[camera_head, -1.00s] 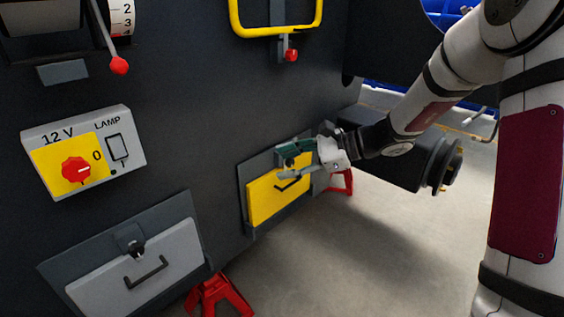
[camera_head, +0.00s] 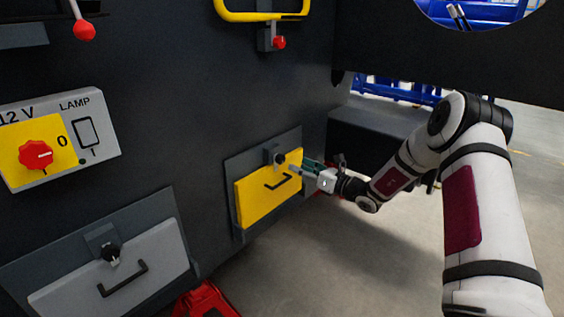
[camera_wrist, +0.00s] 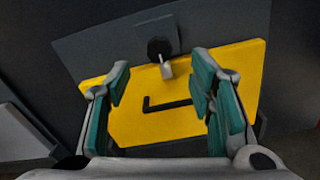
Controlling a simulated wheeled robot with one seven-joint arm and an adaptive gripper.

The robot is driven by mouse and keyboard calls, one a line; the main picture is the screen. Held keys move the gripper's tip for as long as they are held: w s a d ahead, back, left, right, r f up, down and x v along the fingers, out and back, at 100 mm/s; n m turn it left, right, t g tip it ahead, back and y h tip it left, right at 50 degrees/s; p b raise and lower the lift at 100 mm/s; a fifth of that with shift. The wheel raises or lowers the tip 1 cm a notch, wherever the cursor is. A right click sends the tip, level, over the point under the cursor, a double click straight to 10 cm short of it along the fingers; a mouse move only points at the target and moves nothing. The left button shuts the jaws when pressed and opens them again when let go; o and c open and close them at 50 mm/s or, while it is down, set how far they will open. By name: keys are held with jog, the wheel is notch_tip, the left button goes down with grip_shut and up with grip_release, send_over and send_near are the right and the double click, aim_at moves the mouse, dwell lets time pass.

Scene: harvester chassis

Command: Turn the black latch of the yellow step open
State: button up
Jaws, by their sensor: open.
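The yellow step (camera_head: 256,201) is a flat panel set in a dark grey frame on the chassis wall, with a black bar handle (camera_head: 279,182) on it. It also fills the middle of the wrist view (camera_wrist: 200,128). Its black latch (camera_head: 280,159) sits at the top edge of the panel. In the wrist view the latch is a round black knob (camera_wrist: 158,47) with a light metal tab (camera_wrist: 167,71) pointing down over the yellow edge. My gripper (camera_head: 297,167) is in front of the panel's right side. It is open and empty, its teal-padded fingers (camera_wrist: 162,98) apart, with the latch beyond them.
A grey step (camera_head: 120,275) with its own black latch is at lower left. A lamp box with a red knob (camera_head: 35,154) is above it. A yellow bar (camera_head: 262,15) and red-tipped lever (camera_head: 279,42) are above the yellow step. A red stand (camera_head: 205,300) is on the floor.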

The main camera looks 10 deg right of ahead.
aim_at(283, 159)
jog(key=b+x, duration=0.1)
jog(key=x, duration=0.7)
jog(key=shift+w+a, duration=0.25)
jog(key=shift+c, duration=0.6)
grip_shut()
